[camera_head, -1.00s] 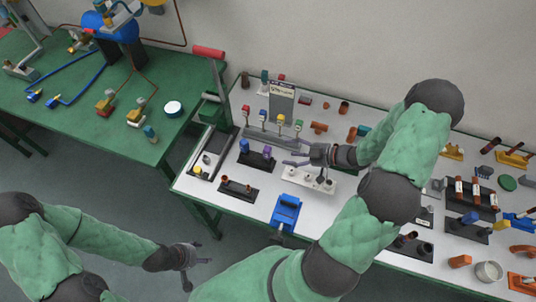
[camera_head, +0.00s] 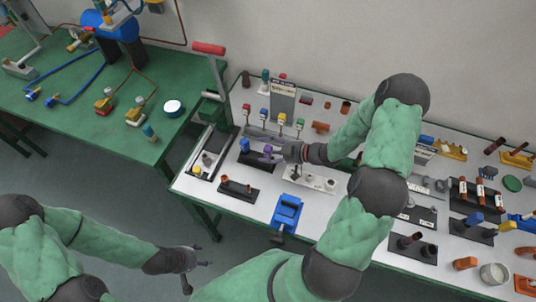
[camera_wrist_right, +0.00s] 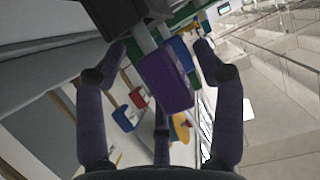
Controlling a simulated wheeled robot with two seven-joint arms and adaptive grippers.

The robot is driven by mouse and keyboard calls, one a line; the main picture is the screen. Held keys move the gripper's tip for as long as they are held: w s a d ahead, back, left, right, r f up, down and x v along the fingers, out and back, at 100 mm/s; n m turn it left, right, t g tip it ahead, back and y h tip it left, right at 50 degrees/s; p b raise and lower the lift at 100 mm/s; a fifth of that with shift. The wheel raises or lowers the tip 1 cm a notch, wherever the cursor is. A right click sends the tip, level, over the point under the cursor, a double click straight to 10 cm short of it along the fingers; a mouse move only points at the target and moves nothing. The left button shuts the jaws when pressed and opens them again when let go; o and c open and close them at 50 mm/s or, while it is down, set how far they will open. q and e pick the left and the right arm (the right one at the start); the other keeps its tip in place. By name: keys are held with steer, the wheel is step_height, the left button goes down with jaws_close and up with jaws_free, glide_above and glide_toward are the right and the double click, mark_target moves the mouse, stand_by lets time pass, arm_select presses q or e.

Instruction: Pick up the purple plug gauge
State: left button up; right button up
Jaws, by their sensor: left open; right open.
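The purple plug gauge (camera_wrist_right: 165,84) shows as a purple block in the right wrist view, between the spread fingers of my right gripper (camera_wrist_right: 160,58), with no clear contact. In the head view the purple plug gauge (camera_head: 268,151) stands in a dark holder (camera_head: 250,157) beside a blue plug (camera_head: 244,145). My right gripper (camera_head: 266,147) reaches it from the right there and partly covers it. My left gripper (camera_head: 197,270) is open and empty, low in front of the tables.
Several small coloured-top stands (camera_head: 282,120) are just behind the holder. A white plate with fittings (camera_head: 318,182) is to the right, a blue vise (camera_head: 286,212) in front. A tall red-handled lever press (camera_head: 218,80) rises at the left. Bare tabletop (camera_head: 210,188) lies in front.

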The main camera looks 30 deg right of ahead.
steer(key=c, duration=1.1)
steer(key=shift+r, duration=0.1)
